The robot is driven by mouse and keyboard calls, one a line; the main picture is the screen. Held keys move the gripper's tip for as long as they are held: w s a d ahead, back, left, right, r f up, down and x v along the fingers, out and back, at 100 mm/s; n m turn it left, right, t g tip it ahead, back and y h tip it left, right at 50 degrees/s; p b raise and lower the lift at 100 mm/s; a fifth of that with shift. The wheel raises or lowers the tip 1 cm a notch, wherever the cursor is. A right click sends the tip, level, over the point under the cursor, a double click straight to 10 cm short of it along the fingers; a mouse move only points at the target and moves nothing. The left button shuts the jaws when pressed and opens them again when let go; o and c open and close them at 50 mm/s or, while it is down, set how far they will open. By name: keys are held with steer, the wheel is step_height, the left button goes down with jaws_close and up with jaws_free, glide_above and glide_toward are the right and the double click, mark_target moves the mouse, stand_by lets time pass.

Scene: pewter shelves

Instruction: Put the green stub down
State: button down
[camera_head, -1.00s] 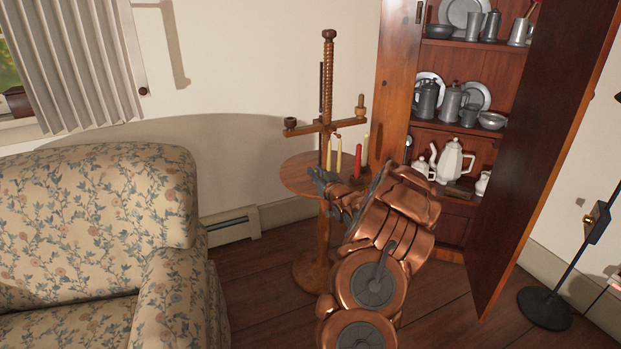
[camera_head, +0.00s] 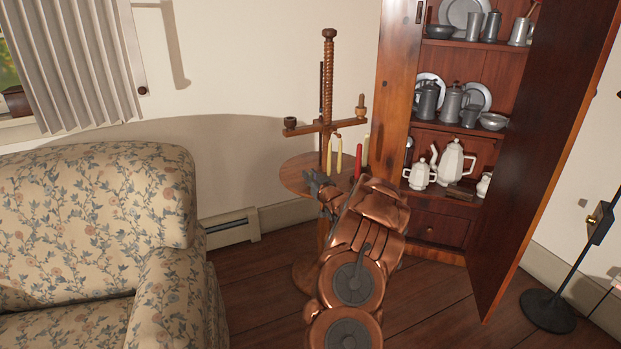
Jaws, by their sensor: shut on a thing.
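My gripper (camera_head: 318,183) is at the front left part of the round wooden tabletop (camera_head: 296,176) of a candle stand. It is shut on the green stub, which my fingers and arm hide, so no green shows. I cannot tell whether the stub touches the tabletop.
The stand's threaded post (camera_head: 328,75) and crossbar (camera_head: 305,129) rise above the tabletop. A floral sofa (camera_head: 95,215) is at left. An open cupboard (camera_head: 440,205) with pewter and white teapots is at right, its door (camera_head: 545,150) swung out. A black floor stand (camera_head: 548,308) is far right.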

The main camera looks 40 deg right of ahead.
steer(key=c, duration=1.1)
jaws_free()
steer(key=shift+f, duration=0.1)
steer(key=shift+s+r, duration=0.15)
steer(key=shift+r, duration=0.05)
steer(key=p+v, duration=0.2)
steer(key=v, duration=0.9)
steer(key=shift+s+a, duration=0.15)
steer(key=shift+s, duration=0.2)
